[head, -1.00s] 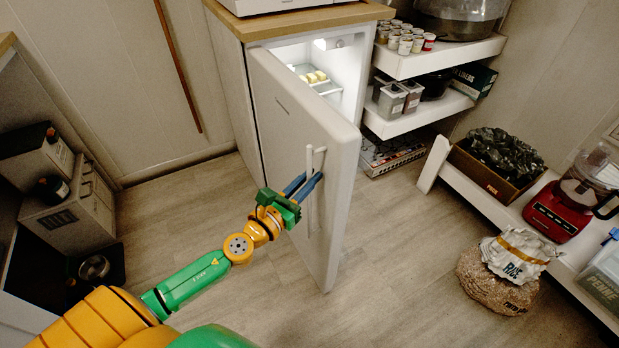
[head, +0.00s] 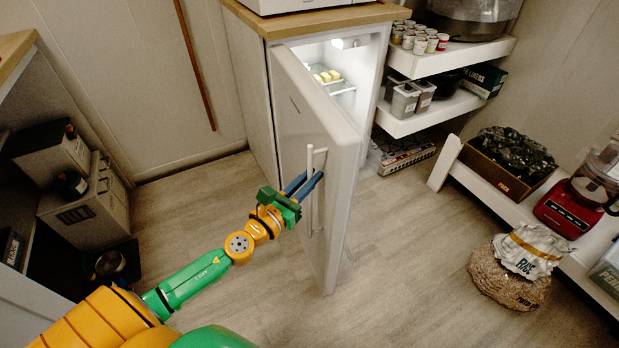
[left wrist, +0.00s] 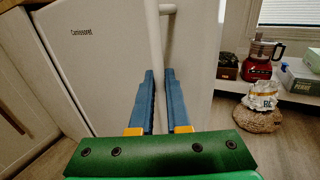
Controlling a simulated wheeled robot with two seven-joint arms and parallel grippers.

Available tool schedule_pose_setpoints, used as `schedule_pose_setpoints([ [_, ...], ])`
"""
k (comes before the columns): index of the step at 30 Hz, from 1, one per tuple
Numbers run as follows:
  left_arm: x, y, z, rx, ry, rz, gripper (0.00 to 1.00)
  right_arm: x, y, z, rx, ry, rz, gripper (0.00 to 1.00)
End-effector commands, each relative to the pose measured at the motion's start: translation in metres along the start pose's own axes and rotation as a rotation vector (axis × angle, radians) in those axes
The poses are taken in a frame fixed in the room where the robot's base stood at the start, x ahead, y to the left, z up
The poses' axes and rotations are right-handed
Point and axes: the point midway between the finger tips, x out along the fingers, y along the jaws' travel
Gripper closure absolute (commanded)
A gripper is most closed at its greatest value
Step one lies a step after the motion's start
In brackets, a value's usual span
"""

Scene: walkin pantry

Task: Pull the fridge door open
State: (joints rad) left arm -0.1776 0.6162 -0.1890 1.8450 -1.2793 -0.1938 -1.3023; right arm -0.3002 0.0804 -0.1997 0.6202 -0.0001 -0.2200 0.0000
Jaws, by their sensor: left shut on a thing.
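The white fridge door (head: 318,130) stands well ajar, its hinge side toward the left. The lit fridge interior (head: 352,62) shows behind it, with pale round items on a shelf. My left gripper (head: 311,183) is shut on the door's white vertical bar handle (head: 310,160). In the left wrist view the blue fingers (left wrist: 158,98) lie on either side of the handle (left wrist: 155,45), in front of the door face (left wrist: 100,55). My right gripper shows in neither view.
A white shelf (head: 460,52) with jars and tubs stands right of the fridge. A low shelf (head: 500,190) holds a box and a red blender (head: 570,205). A rice sack (head: 515,265) sits on the floor. Boxes (head: 85,205) stand at left. The floor before the door is clear.

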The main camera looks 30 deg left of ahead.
Motion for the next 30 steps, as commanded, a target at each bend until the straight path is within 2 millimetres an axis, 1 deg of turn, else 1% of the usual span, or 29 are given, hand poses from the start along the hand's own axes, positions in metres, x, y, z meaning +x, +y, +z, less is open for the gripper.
schedule_pose_setpoints([
  [2,0.001,0.002,0.002,0.002,-0.005,0.005,1.0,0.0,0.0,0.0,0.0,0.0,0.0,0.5],
  [3,0.001,0.002,0.002,0.002,-0.005,0.005,0.77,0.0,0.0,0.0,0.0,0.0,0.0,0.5],
  [5,0.001,0.002,0.002,0.002,-0.005,0.004,0.61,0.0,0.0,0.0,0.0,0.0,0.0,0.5],
  [6,0.001,0.002,0.002,0.002,-0.004,0.004,0.56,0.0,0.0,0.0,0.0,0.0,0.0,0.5],
  [13,0.0,0.001,0.001,0.001,-0.003,0.002,0.56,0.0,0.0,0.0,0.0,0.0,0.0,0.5],
  [16,-0.006,0.001,-0.001,0.001,0.0,0.002,0.56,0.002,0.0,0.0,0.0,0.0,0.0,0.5],
  [20,-0.025,0.001,-0.002,0.001,0.001,0.001,0.56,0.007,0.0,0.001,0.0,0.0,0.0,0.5],
  [24,-0.049,0.001,-0.003,0.001,0.001,0.002,0.56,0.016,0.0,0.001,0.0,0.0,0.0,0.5],
  [27,-0.062,0.001,-0.003,0.0,-0.001,0.004,0.56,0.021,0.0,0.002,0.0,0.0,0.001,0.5],
  [30,-0.069,0.001,-0.001,0.0,-0.002,0.003,0.56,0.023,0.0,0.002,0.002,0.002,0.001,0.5],
])
